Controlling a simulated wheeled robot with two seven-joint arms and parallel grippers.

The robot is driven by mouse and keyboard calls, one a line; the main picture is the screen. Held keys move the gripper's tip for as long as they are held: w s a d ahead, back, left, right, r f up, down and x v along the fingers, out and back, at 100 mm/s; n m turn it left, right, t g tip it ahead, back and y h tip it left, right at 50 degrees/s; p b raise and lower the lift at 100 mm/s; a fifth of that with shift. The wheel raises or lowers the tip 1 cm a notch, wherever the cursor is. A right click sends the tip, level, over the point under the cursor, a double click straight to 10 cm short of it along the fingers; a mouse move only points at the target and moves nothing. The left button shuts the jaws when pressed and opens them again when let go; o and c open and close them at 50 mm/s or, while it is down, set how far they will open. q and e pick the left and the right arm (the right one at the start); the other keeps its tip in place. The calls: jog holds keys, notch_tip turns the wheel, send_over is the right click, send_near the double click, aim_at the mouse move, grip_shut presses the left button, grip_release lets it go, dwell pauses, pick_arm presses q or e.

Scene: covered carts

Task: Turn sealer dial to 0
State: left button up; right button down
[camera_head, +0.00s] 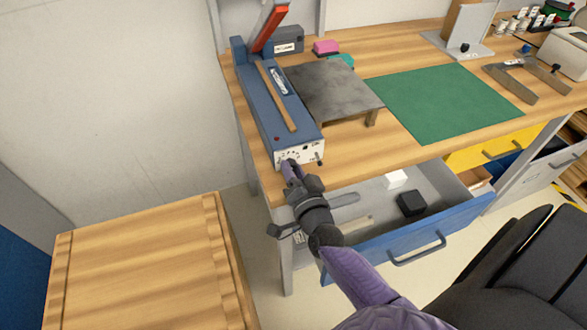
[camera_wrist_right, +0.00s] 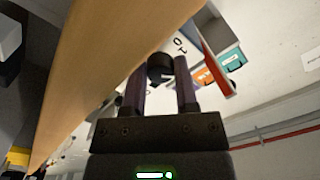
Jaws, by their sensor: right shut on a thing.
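The blue sealer (camera_head: 268,98) stands at the left end of the wooden workbench, with its red-handled arm (camera_head: 268,27) raised. Its white front panel (camera_head: 303,152) faces me and carries printed marks. My right gripper (camera_head: 288,166) is at the left part of this panel. In the right wrist view, the right gripper (camera_wrist_right: 160,80) is shut on the black dial (camera_wrist_right: 160,67), one finger on each side. The dial's pointer cannot be made out, and in the head view my gripper hides the dial. My left gripper is not in view.
An open blue drawer (camera_head: 425,237) below the bench holds a black box (camera_head: 411,203) and a white block (camera_head: 396,179). A grey plate (camera_head: 330,88) and a green mat (camera_head: 447,102) lie right of the sealer. A wooden-topped cart (camera_head: 140,270) stands at the lower left.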

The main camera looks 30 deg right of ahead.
jog(key=n+p, duration=0.1)
jog(key=n, duration=0.2)
jog(key=shift+r+p, duration=0.1)
jog(key=shift+p, duration=0.25)
jog(key=n+p, duration=0.1)
jog(key=n, duration=0.2)
jog(key=n+p, duration=0.1)
jog(key=n, duration=0.3)
jog(key=shift+n, duration=0.7)
jog(key=shift+c, duration=1.9)
grip_release()
